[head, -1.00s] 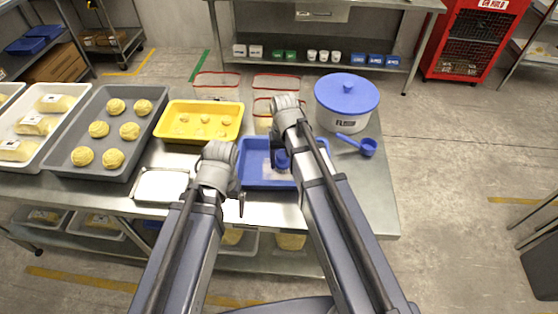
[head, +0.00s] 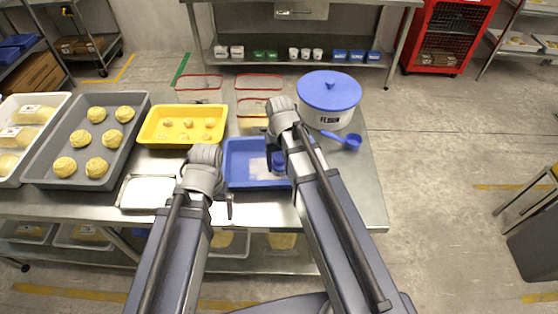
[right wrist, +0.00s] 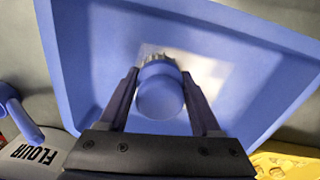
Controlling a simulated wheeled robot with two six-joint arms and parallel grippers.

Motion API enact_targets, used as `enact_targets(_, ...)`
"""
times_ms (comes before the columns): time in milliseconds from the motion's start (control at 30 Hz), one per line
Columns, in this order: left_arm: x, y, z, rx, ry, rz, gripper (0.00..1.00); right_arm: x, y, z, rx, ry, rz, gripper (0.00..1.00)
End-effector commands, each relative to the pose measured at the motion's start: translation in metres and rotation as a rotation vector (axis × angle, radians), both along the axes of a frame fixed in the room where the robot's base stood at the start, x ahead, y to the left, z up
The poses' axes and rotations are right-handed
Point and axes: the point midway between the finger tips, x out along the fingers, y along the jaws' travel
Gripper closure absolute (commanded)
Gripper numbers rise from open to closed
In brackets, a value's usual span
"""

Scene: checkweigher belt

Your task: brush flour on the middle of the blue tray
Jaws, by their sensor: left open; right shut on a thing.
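The blue tray (head: 236,178) lies on the steel table in front of me. A pale, whitish patch (head: 259,165) shows on its floor around the middle; in the right wrist view the patch (right wrist: 205,72) lies beside and behind the brush. My right gripper (right wrist: 158,92) is shut on a round blue brush (right wrist: 160,95) with its bristles towards the tray floor. The brush also shows in the head view (head: 278,161), partly hidden by my arm. I cannot tell whether the bristles touch the floor. My left gripper (head: 228,203) is open and empty, just left of the tray's near corner.
A white flour tub (head: 330,105) with a blue lid stands behind and right of the tray, a blue scoop (head: 342,139) beside it. A yellow tray (head: 183,124) and a grey tray of dough balls (head: 70,142) lie left. A small metal tray (head: 146,192) sits nearer me.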

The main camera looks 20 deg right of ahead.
Motion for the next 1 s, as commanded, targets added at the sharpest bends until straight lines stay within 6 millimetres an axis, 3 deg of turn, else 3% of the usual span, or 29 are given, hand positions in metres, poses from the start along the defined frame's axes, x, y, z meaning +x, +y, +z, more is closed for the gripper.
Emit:
enact_targets(267,0.000,0.000,0.000,0.000,0.000,0.000,0.05,-0.001,0.003,0.000,0.000,0.000,0.001,0.79)
enact_targets(633,0.000,0.000,-0.002,0.000,0.000,0.000,0.05,0.005,0.030,-0.002,0.000,0.000,0.002,0.79)
enact_targets(1000,0.000,0.000,-0.001,0.000,0.000,0.000,0.05,0.007,0.038,-0.001,0.001,0.000,0.002,0.79)
